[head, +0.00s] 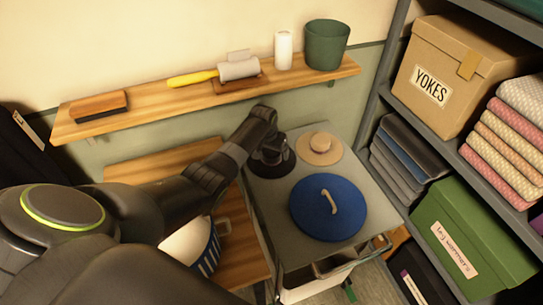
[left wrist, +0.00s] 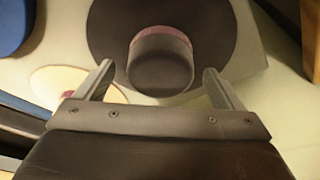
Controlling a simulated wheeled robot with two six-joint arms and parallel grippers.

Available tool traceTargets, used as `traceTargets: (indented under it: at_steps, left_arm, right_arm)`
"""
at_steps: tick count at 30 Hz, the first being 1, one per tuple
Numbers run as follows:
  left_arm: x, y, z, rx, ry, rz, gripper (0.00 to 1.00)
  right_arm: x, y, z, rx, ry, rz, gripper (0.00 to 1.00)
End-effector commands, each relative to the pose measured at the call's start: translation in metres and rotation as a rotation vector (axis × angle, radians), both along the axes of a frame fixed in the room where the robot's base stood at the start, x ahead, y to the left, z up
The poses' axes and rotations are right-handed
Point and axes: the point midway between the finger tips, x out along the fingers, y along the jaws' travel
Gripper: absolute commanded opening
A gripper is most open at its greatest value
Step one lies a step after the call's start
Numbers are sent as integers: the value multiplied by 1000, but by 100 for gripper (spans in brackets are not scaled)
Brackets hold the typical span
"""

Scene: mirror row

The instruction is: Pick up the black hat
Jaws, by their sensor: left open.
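The black hat (head: 268,170) lies flat on the grey cart top, at its far left corner. In the left wrist view its dark round crown (left wrist: 160,66) with a dull pink band stands up from a wide dark brim (left wrist: 105,25). My left gripper (head: 276,142) is directly over the hat, pointing down, and partly hides it in the head view. In the left wrist view the open fingers (left wrist: 158,74) are on either side of the crown, with gaps; I cannot tell whether they reach down beside it. My right gripper is not in view.
A tan hat (head: 320,149) lies close right of the black hat. A blue round item (head: 345,212) with a cream curved piece is nearer on the cart (head: 262,200). A wooden wall shelf (head: 150,117) runs behind. Loaded shelving (head: 376,105) bounds the right.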

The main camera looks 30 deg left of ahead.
Motion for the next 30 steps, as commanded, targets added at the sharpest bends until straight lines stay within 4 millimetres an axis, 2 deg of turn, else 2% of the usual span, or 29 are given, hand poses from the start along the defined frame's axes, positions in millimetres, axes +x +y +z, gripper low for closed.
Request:
traceTargets:
  at_steps: [10, 21, 22, 30]
  left_arm:
    - [1, 0, -4, 0, 0, 0, 90]
    - [1, 0, -4, 0, 0, 0, 42]
    - [1, 0, -4, 0, 0, 0, 40]
    - [1, 0, -4, 0, 0, 0, 40]
  right_arm:
    - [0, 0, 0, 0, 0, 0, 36]
    - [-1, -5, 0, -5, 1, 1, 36]
    - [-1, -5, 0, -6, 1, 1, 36]
    - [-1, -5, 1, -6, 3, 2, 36]
